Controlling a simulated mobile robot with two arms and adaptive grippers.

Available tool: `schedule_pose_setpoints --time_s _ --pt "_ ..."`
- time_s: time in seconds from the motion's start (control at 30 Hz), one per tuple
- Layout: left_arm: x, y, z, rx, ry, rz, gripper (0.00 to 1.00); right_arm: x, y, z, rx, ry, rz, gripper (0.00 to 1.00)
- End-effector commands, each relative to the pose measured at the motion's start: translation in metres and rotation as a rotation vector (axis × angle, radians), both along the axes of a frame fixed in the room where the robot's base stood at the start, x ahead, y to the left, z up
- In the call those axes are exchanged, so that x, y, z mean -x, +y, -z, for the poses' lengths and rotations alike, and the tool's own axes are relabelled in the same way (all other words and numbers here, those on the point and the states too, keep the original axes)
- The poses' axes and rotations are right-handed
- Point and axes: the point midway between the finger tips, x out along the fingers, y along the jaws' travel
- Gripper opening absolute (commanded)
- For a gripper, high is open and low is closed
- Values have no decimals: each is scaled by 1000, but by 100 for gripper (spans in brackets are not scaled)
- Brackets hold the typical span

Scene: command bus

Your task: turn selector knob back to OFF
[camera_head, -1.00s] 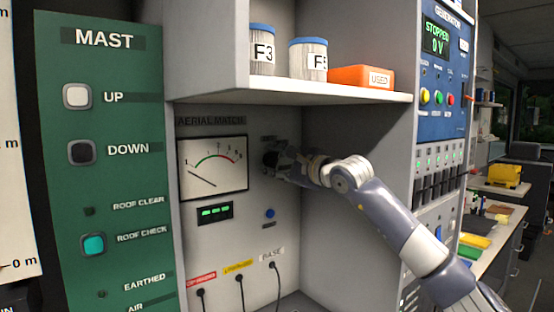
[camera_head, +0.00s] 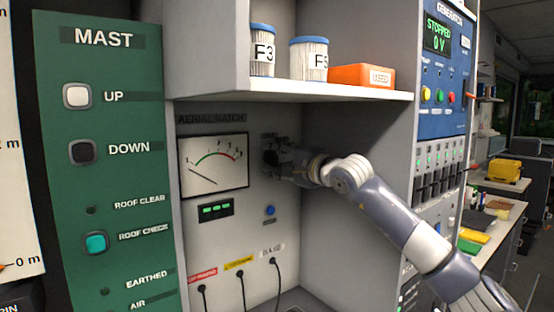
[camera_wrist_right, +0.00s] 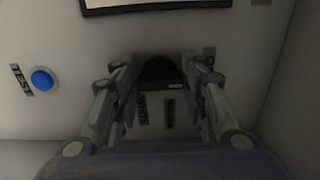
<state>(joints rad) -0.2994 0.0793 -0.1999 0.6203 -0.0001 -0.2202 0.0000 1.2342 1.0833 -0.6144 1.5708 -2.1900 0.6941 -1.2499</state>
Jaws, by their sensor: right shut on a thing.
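The selector knob is a dark round knob on the grey AERIAL MATCH panel (camera_head: 232,258). In the right wrist view the knob (camera_wrist_right: 160,72) sits between the two fingers of my right gripper (camera_wrist_right: 161,82), which is shut on it. In the head view my right gripper (camera_head: 274,156) is up against the panel, right of the meter, and covers most of the knob. The labels around the knob are partly hidden or too blurred to read, so the position it points to cannot be told. My left gripper is not in view.
The meter (camera_head: 213,165) is left of the knob, and a blue TEST button (camera_head: 270,211) is below it. A shelf (camera_head: 330,92) with two labelled canisters and an orange box (camera_head: 361,76) overhangs my right gripper. Plugged cables (camera_head: 276,285) hang low on the panel.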

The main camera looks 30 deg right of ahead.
Motion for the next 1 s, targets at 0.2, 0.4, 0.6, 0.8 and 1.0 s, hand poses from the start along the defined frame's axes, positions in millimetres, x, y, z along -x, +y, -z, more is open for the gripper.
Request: schedule_pose_setpoints --time_s 0.2,0.4,0.6,0.8,1.0 --pt "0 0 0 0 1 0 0 1 -2 -4 4 -8 3 16" --pt "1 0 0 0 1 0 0 1 -2 -3 3 -8 3 60" --pt "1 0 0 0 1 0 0 0 -1 -2 3 -4 2 60" --pt "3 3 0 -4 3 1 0 4 -2 -1 3 -3 2 60" --pt "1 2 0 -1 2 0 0 28 -4 0 6 -2 3 60"
